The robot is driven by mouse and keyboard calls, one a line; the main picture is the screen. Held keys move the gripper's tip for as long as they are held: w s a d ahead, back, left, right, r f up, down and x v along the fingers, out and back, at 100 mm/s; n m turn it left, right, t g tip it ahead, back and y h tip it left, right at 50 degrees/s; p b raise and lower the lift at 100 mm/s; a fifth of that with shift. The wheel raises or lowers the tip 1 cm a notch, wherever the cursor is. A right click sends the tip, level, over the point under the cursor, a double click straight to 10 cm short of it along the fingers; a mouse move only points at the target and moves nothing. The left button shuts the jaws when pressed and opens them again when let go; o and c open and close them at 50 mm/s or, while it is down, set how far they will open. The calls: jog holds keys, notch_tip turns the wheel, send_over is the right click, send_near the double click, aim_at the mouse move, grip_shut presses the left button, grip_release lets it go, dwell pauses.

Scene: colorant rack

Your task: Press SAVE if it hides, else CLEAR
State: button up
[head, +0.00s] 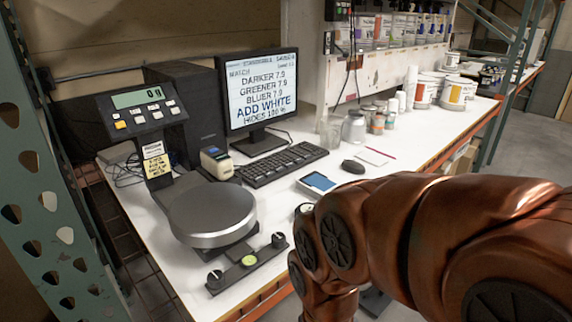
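The monitor (262,95) on the bench reads "MATCH, DARKER 7.9, GREENER 7.9, BLUER 7.9, ADD WHITE, HIDES 100 %"; its small top line is hard to read. No SAVE or CLEAR label is legible. My arm fills the lower right; my gripper is not in view.
A round grey scale platform (212,213) stands behind the control bar. A keyboard (282,164), a mouse (352,166) and a small blue-screened device (318,183) lie on the white bench. Jars and cans stand farther right. A green rack post (45,190) rises at the left.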

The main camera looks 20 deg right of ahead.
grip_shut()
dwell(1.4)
